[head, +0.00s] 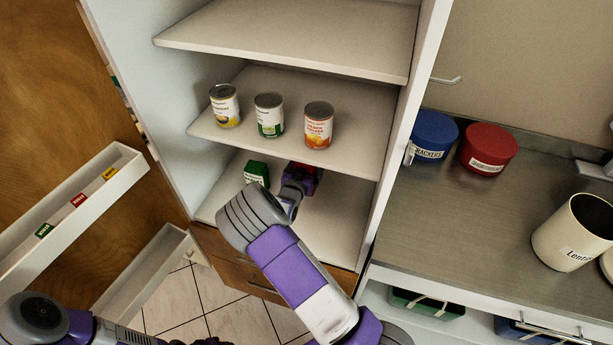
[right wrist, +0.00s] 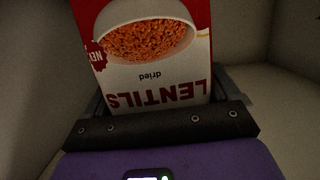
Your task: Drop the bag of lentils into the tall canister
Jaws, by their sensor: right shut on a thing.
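The bag of lentils is a red and white packet with a bowl of lentils printed on it (right wrist: 152,75). In the right wrist view it stands between my right gripper's fingers (right wrist: 165,105), its print upside down. In the head view my right gripper (head: 298,180) reaches onto the lowest visible cabinet shelf and is shut on the bag, of which a small red part (head: 315,174) shows. The tall canister (head: 565,238), cream and labelled Lentils, stands open-topped on the counter at the right. My left arm shows at the bottom left; its fingers are out of frame.
A green packet (head: 257,172) stands left of my right gripper on the same shelf. Several cans, one a green-labelled can (head: 270,120), stand on the shelf above. A blue canister (head: 433,138) and a red canister (head: 488,150) stand on the counter. The cabinet's right wall (head: 400,130) separates shelf and counter.

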